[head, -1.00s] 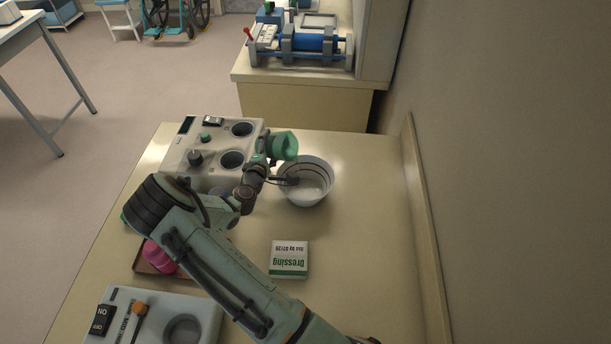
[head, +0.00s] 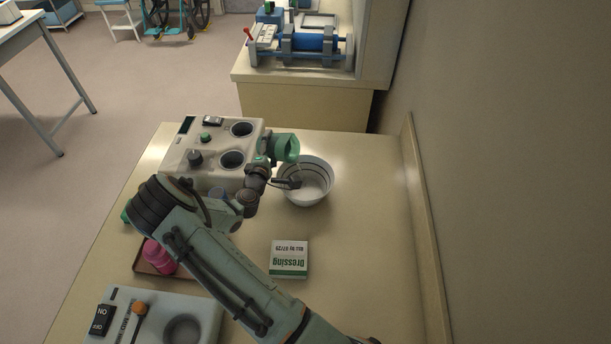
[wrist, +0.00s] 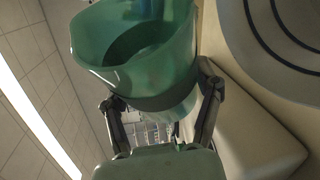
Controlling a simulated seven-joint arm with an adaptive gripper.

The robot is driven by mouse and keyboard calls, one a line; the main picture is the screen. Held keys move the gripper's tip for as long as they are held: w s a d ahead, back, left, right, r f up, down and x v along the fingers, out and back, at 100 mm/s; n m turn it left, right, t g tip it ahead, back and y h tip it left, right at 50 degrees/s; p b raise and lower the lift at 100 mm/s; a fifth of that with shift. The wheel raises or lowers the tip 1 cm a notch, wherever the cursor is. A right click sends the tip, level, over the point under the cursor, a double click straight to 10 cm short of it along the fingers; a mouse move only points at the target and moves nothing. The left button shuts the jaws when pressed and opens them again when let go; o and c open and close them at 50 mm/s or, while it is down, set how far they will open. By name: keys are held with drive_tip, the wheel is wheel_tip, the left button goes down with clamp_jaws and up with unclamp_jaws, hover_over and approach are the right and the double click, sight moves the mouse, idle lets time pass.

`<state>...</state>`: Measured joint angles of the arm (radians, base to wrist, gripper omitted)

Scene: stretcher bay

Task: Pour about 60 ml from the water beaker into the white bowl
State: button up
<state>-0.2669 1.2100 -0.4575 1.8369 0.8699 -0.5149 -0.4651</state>
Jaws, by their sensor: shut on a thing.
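The green beaker (head: 285,147) is held tilted at the left rim of the white bowl (head: 318,198), with its mouth turned toward the bowl. In the wrist view the beaker (wrist: 150,70) fills the upper middle, and its open mouth shows a darker green inside; I cannot tell the water level. My gripper (head: 268,160) is shut on the beaker, with one finger on each side of it in the wrist view. The bowl stands upright on the counter with dark rings inside. I cannot clearly make out a stream or how much water the bowl holds.
A grey device with round wells (head: 180,155) stands just left of the bowl. A Dressing box (head: 289,262) lies in front. Another device (head: 200,310) is at front left. Counter right of the bowl is clear.

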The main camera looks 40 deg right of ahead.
drive_tip(key=shift+s+d+r+m+t, duration=0.15)
drive_tip(key=shift+s+r+m+t, duration=0.15)
drive_tip(key=shift+s, duration=0.1)
idle(0.3)
drive_tip(key=shift+w+a+f, duration=0.2)
drive_tip(key=shift+w+f, duration=0.05)
drive_tip(key=shift+w, duration=0.2)
drive_tip(key=shift+w+r+n+g, duration=0.1)
drive_tip(key=shift+w+n+g, duration=0.1)
drive_tip(key=shift+n+g, duration=0.5)
drive_tip(key=shift+f+n, duration=0.5)
drive_tip(key=shift+n, duration=0.5)
drive_tip(key=shift+s+r+n+g, duration=0.15)
drive_tip(key=shift+r+n+g, duration=0.1)
drive_tip(key=shift+n+g, duration=0.7)
